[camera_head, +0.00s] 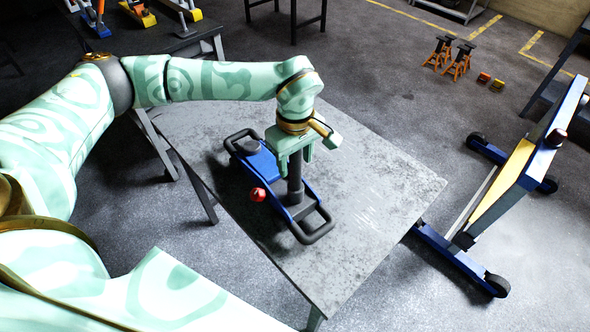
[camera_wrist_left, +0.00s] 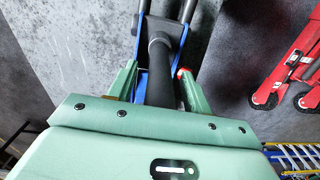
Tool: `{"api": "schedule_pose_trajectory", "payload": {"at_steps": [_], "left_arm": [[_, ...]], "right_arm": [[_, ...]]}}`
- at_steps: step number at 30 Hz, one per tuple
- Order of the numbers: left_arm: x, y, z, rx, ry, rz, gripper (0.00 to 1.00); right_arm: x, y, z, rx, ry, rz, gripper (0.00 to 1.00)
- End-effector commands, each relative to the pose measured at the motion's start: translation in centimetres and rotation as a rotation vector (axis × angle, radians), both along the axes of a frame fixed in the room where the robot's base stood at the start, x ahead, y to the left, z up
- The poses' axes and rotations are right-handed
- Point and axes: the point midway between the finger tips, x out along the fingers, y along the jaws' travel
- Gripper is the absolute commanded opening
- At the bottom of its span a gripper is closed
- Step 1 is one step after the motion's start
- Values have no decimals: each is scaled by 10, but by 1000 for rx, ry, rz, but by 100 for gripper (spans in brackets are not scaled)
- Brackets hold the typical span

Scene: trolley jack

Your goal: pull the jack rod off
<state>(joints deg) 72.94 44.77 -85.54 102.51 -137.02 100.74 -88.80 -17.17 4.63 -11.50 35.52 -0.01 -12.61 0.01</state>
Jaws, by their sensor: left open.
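The blue trolley jack (camera_head: 261,162) sits on the grey table, with black bar handles at both ends and a red knob (camera_head: 257,195) at its side. Its black jack rod (camera_head: 294,186) stands up from it. My left gripper (camera_head: 293,160) is above the jack, pointing down, with its fingers apart. In the left wrist view the rod (camera_wrist_left: 160,72) runs between the two open fingers, with a gap visible on each side. The blue jack frame (camera_wrist_left: 170,27) shows beyond it. The rod's top is hidden by my gripper in the head view. My right gripper does not show.
The grey metal table (camera_head: 385,185) is otherwise bare. A blue and yellow wheeled stand (camera_head: 505,185) is to its right. Orange jack stands (camera_head: 458,62) are on the floor behind. Another table with coloured jacks (camera_head: 138,12) is at the back left.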

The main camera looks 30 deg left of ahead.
Motion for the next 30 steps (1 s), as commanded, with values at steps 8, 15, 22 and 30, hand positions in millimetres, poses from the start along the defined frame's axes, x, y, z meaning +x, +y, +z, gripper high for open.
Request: {"api": "schedule_pose_trajectory", "payload": {"at_steps": [8,15,22,30], "left_arm": [[0,0,1,0,-1,0,0],[0,0,8,-1,-2,0,0],[0,0,23,-1,-2,0,0],[0,0,39,-1,-2,0,0]], "right_arm": [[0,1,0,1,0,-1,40],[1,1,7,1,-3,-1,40],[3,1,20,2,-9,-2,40],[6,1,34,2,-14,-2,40]]}}
